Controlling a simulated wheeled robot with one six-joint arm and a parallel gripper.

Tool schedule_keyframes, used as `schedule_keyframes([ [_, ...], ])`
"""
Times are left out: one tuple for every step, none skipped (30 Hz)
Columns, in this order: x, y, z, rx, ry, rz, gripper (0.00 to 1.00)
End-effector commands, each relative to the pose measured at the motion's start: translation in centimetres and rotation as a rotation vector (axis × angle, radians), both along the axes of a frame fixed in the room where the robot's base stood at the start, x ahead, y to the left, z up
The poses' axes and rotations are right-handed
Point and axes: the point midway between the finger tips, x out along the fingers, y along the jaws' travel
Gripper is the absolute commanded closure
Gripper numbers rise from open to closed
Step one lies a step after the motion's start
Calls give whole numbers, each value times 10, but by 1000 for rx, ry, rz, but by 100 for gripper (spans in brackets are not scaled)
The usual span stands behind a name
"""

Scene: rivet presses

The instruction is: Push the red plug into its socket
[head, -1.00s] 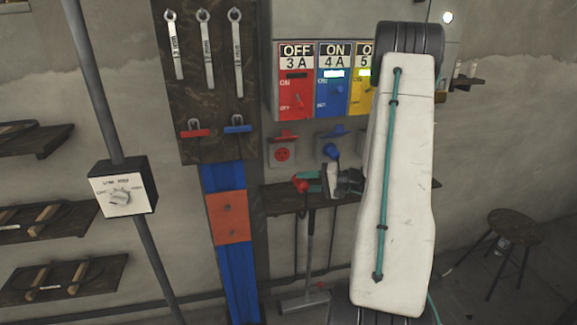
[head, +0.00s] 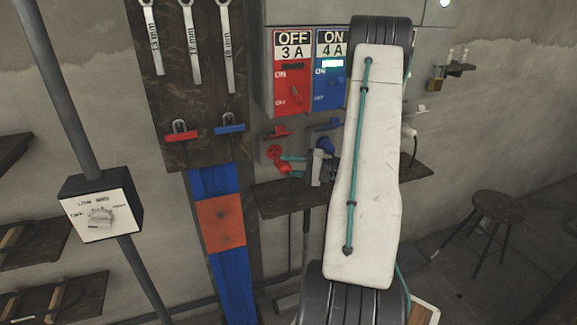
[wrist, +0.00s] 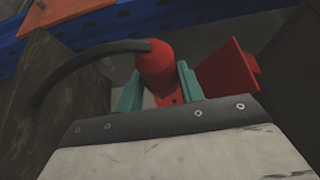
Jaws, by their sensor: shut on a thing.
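The red plug (head: 282,167) is held between the teal fingers of my gripper (head: 285,165). In the wrist view the plug (wrist: 155,65) stands between the two fingers, with its black cable (wrist: 85,60) curving away left. The red socket (head: 270,152) is on the wall below the red 3 A switch, its red lid (head: 274,134) raised. In the head view the plug is right at the socket's lower right. The lid also shows in the wrist view (wrist: 228,68), just right of the plug. I cannot tell whether the plug's pins are in the socket.
The blue socket's lid (head: 326,126) is close to the right, partly behind my wrist. A dark shelf (head: 290,200) runs below the sockets. The red 3 A switch (head: 291,88) reads OFF; the blue one (head: 330,75) reads ON. A tool board (head: 190,100) hangs left.

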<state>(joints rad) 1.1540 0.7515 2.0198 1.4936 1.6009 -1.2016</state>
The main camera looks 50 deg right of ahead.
Motion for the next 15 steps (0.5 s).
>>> schedule_keyframes([
  [2,-1,0,-1,0,1,82],
  [3,-2,0,-1,0,1,82],
  [5,-3,0,0,0,1,82],
  [7,-4,0,0,0,1,82],
  [9,-5,0,0,1,1,82],
  [11,-7,0,-1,0,1,82],
  [14,-8,0,-2,0,1,82],
  [16,-10,0,-2,0,1,82],
  [20,-12,0,-2,-1,1,82],
  [23,-13,0,-1,0,1,82],
  [25,-15,0,-1,0,1,82],
  [28,-17,0,-1,0,1,82],
  [31,-18,0,0,0,1,82],
  [33,-20,0,-1,0,1,82],
  [36,-22,0,-2,-1,1,82],
])
